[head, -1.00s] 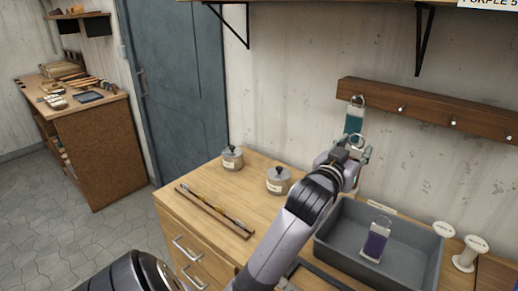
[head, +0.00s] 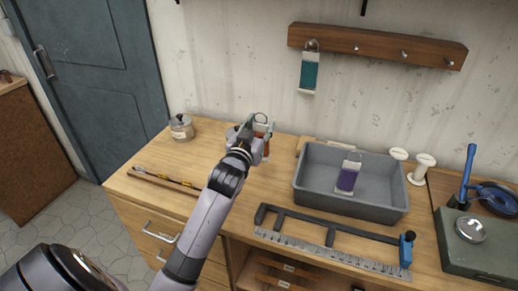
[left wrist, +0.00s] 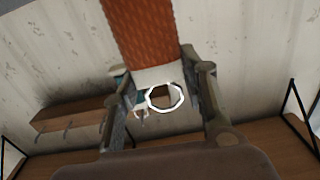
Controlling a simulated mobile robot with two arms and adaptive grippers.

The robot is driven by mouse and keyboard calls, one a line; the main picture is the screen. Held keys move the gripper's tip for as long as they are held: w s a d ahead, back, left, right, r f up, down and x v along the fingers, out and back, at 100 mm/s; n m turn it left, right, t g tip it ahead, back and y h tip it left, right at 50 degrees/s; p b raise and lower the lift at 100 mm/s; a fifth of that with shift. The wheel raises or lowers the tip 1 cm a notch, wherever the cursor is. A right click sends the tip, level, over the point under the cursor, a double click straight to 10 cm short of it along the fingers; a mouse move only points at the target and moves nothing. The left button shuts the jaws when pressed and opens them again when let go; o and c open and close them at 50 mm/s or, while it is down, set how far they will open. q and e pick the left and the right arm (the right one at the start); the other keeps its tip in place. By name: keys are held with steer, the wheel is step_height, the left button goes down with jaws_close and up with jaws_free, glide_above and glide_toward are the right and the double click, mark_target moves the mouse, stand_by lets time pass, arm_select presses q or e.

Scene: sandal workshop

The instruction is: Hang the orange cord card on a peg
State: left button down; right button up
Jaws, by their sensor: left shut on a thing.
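The orange cord card (head: 267,147) is held in my left gripper (head: 258,132), above the bench and left of the grey tray. In the left wrist view the orange card (left wrist: 145,38) rises between the fingers, with its white end and metal ring (left wrist: 165,98) between them. My left gripper is shut on it, clear of the rail. The wooden peg rail (head: 378,46) is on the wall, up and to the right. A teal cord card (head: 309,72) hangs at its left end; several bare pegs (head: 404,53) show to the right. My right gripper is not in view.
The grey tray (head: 300,188) holds a purple cord card (head: 348,177). White spools (head: 424,163) stand right of it, and a dark frame tool with a ruler (head: 330,240) lies in front. A lidded jar (head: 181,128) stands at the left.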

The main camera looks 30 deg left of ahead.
mark_target(260, 136)
arm_select(q)
step_height(260, 136, down, 3)
steer(key=shift+r, duration=0.1)
steer(key=shift+f, duration=0.3)
step_height(260, 136, down, 4)
steer(key=shift+r, duration=0.2)
steer(key=shift+f, duration=0.35)
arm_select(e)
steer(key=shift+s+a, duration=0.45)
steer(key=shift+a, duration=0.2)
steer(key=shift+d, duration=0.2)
arm_select(q)
steer(key=c, duration=1)
jaws_free()
steer(key=shift+f, duration=0.1)
steer(key=shift+o, duration=0.2)
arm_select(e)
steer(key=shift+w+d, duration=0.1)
